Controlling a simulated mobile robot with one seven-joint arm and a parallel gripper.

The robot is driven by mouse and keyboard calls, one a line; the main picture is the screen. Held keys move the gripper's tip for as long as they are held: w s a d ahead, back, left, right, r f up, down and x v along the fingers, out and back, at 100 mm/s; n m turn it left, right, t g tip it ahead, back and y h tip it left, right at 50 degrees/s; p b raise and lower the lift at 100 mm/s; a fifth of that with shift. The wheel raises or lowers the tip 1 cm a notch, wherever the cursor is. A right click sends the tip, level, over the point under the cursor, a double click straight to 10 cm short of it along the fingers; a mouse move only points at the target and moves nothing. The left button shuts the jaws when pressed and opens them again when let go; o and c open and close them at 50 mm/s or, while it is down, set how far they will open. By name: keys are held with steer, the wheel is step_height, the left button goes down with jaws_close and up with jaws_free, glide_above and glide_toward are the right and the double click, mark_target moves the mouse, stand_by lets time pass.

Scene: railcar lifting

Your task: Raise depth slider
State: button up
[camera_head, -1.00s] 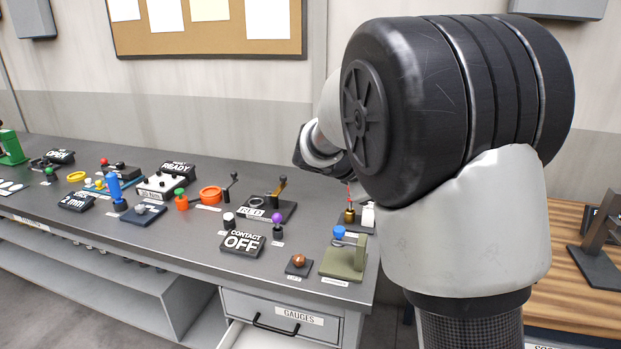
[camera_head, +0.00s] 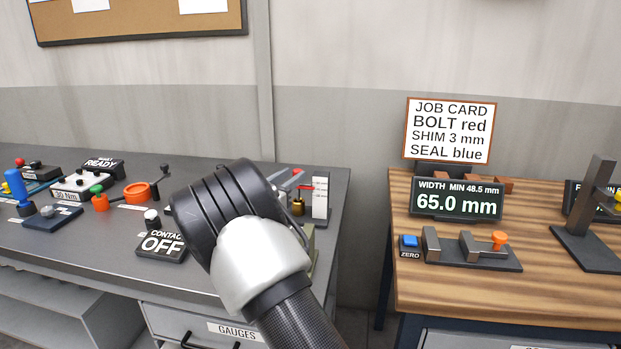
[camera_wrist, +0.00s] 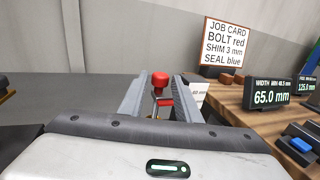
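A small upright gauge stands near the right end of the grey bench, with a white scale plate (camera_head: 320,198) and a brass body (camera_head: 298,208). A red knob (camera_wrist: 160,80) stands on it; no label marks it as the depth slider in these views. My gripper (camera_wrist: 162,90) is open in the wrist view. The knob appears between its fingertips, with a gap on each side. I cannot tell whether the knob lies within the fingers' reach or just beyond. In the head view my arm hides part of the bench beside the gauge.
A wooden bench (camera_head: 540,295) stands to the right across a gap. It bears a job card (camera_head: 450,130), a width display reading 65.0 mm (camera_head: 457,203) and a black stand (camera_head: 590,230). Left of my arm are a CONTACT OFF sign (camera_head: 162,246) and an orange ring (camera_head: 137,193).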

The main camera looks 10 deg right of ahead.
mark_target(300, 170)
steer(key=x, duration=0.7)
steer(key=shift+w+d+b, duration=0.1)
steer(key=shift+d+b, duration=0.1)
steer(key=shift+b, duration=0.15)
jaws_close()
